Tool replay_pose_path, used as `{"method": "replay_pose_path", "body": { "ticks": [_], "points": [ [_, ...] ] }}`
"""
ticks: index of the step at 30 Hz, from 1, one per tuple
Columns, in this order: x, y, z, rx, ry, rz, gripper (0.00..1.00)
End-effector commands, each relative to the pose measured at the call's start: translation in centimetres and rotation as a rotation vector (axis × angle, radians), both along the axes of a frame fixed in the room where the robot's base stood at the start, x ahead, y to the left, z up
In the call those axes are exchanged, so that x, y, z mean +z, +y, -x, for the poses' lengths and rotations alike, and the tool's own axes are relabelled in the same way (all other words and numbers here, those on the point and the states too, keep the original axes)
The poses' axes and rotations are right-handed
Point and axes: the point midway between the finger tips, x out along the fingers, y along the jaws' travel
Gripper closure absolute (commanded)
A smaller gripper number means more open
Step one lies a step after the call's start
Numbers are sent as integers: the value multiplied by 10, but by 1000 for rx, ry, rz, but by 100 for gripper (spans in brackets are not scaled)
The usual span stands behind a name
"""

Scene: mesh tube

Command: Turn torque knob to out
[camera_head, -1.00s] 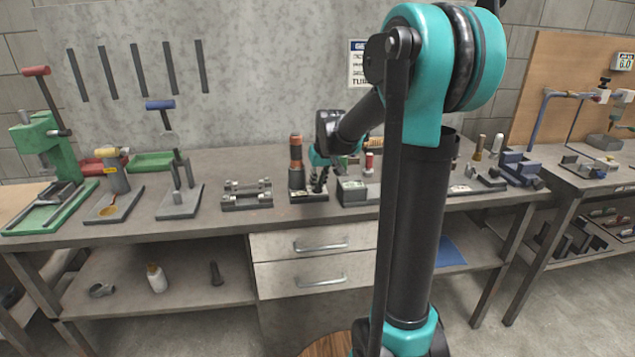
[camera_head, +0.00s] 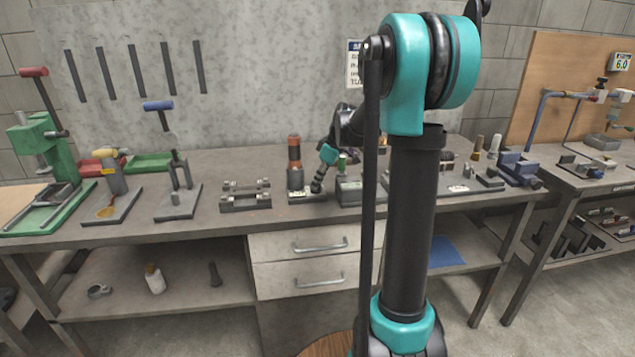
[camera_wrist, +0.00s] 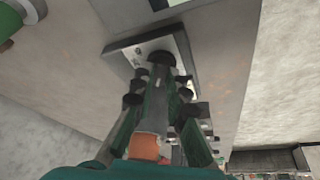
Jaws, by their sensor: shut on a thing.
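In the wrist view, a grey plate (camera_wrist: 118,48) with a pale label carries a dark round knob (camera_wrist: 161,57), which looks like the torque knob. My gripper (camera_wrist: 161,76) reaches to it with its fingertips and is shut on it. The fingers hide much of the knob, and its setting cannot be read. In the head view, my gripper (camera_head: 317,186) is low at the right side of an upright cylinder with an orange-brown top (camera_head: 294,152) on a small base. The knob is too small to make out there.
A grey block device (camera_head: 348,192) stands just right of my gripper. A low twin-rail fixture (camera_head: 246,197) is on the left, with lever presses farther left. The bench front (camera_head: 205,226) is clear. A grey panel (camera_head: 250,90) rises behind.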

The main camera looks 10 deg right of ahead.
Motion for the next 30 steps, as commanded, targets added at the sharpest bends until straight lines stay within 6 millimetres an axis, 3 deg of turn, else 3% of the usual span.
{"method": "replay_pose_path", "body": {
  "ticks": [20, 21, 25, 30],
  "points": [
    [0, 0, -1, 65, -1, 0, 100],
    [0, 0, -1, 65, -1, 0, 84],
    [0, 0, -1, 64, 0, 0, 68],
    [0, 0, 0, 64, 0, 0, 66]
  ]
}}
